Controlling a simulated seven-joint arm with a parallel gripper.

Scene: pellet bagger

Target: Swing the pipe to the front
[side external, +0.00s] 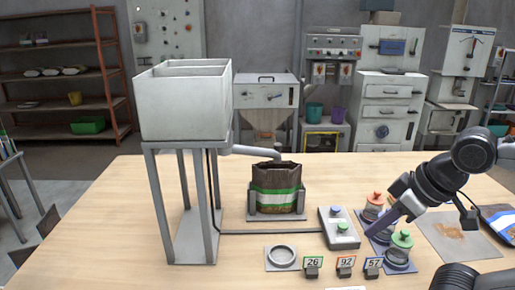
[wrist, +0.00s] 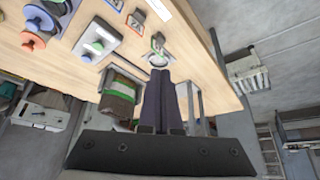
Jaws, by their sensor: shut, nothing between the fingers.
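The grey pipe (side external: 252,151) sticks out to the right from under the white hopper (side external: 185,105) in the side external view. Its bent end is over the open brown bag (side external: 276,180) with a green and white band, which stands in a grey holder. My gripper (side external: 369,233) is shut and empty, angled down to the left beside the control box, well right of and apart from the pipe. In the wrist view my gripper's dark fingers (wrist: 160,75) are together, with the bag (wrist: 120,97) beside them. I cannot make out the pipe there.
A control box (side external: 341,229) with blue and green buttons is right of the bag. Red-topped (side external: 374,205) and green-topped (side external: 400,246) pieces stand by my gripper. A ring plate (side external: 282,257) and number cards (side external: 345,266) are at the front. The table's left front is clear.

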